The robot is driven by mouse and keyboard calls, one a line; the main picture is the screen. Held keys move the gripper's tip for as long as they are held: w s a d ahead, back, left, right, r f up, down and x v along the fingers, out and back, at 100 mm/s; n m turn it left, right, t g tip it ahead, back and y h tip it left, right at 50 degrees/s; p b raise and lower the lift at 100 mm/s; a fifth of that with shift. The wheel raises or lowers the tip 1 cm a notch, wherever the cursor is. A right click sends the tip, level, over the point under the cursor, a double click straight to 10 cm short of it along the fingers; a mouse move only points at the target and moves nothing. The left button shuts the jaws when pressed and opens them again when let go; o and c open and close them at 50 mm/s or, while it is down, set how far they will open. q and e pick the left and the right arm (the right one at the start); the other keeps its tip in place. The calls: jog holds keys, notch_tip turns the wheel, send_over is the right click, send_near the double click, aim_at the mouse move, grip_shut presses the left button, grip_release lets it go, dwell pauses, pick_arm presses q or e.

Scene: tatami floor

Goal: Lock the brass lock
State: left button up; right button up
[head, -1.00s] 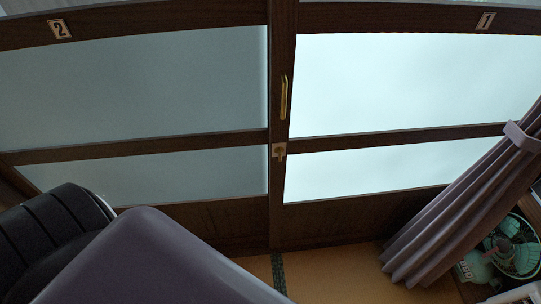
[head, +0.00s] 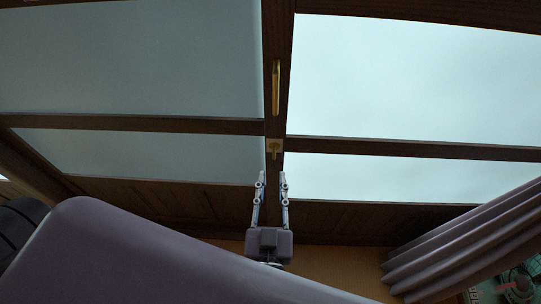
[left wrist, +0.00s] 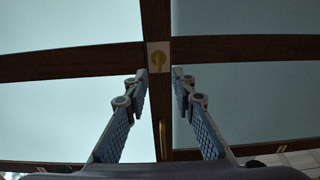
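The brass lock (head: 274,149) sits on a small pale plate where the vertical wooden stile meets the crossbar of the sliding doors. It also shows in the left wrist view (left wrist: 158,58), near the top middle. My left gripper (head: 271,180) is open and empty, just below the lock in the head view, with its fingers pointing at it. In the left wrist view the two fingertips (left wrist: 160,74) are apart on either side of the stile, below the lock plate. I see no contact with the lock. My right gripper is not in view.
A long brass handle (head: 276,86) is on the stile above the lock. A purple curtain (head: 455,245) hangs at the lower right, with a green fan (head: 515,285) beside it. A black seat (head: 20,220) is at the left edge.

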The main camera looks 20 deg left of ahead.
aim_at(274, 156)
pick_arm(q)
jog(key=x, duration=0.6)
jog(key=shift+w+p, duration=0.3)
jog(key=shift+p, duration=0.05)
jog(key=shift+f, duration=0.1)
grip_shut()
